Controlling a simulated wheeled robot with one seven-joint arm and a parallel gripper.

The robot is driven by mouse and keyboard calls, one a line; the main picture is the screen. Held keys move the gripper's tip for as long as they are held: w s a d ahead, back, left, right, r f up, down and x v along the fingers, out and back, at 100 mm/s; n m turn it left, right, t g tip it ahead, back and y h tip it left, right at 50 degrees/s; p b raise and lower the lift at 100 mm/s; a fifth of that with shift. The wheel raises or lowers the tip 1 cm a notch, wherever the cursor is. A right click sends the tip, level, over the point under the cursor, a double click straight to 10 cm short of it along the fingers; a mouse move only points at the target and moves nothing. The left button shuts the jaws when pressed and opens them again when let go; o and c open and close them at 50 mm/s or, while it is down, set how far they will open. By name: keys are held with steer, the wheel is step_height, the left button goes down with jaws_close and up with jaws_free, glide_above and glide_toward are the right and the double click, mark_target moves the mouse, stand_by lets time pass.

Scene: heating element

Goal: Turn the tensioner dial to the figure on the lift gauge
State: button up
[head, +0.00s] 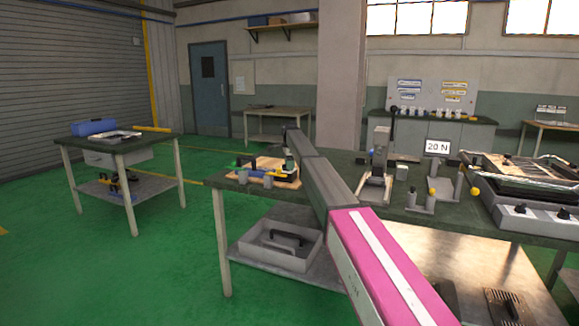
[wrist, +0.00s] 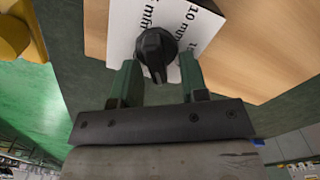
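A black dial knob (wrist: 155,52) sits on a white card in the wrist view. The card (wrist: 120,32) carries printed marks, of which "10 mm" and "5 mm" can be read; other marks are partly hidden. My gripper (wrist: 159,72) has its two green fingers apart, one on each side of the knob, with no clear grip on it. Which mark the knob points to cannot be told. In the head view my gripper (head: 290,168) is over the left end of the bench. A white sign (head: 438,147) reads "20 N"; no gauge reading in mm can be made out.
A wooden board (head: 248,176) lies at the bench's left end. A lever press (head: 376,165), a grey cup (head: 402,172) and small posts (head: 431,192) stand further right. A framed heater unit (head: 520,180) is at the right.

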steer(key=shift+r, duration=0.1)
step_height(320, 180, up, 11)
steer(key=shift+f, duration=0.2)
stand_by(0.4)
steer(key=shift+s, duration=0.1)
